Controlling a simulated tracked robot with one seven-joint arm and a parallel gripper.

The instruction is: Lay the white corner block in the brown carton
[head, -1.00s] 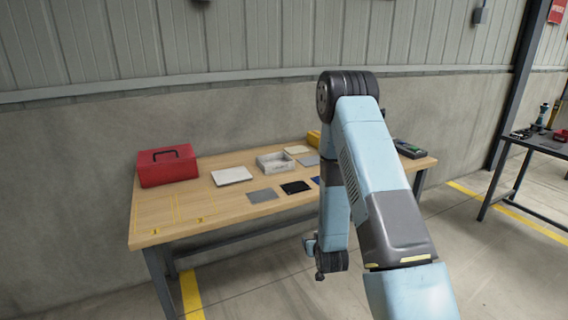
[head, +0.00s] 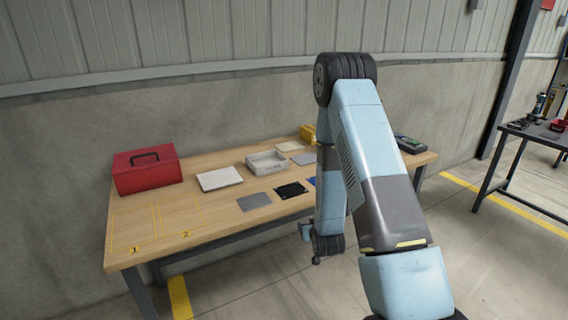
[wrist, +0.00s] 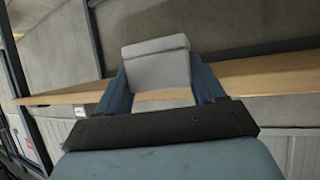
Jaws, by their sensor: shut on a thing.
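The white corner block (wrist: 157,62) shows in the wrist view as a pale grey-white block between the two blue fingers. My gripper (wrist: 162,80) is shut on it and holds it up, with the table edge in the background. In the head view my arm hides part of the table, and I cannot make out the block there. I do not see a brown carton in either view.
The wooden table (head: 200,225) bears a red toolbox (head: 147,170), a white pad (head: 220,178), a pale tray (head: 267,163) and flat grey and black pieces. A dark table (head: 540,132) stands at right.

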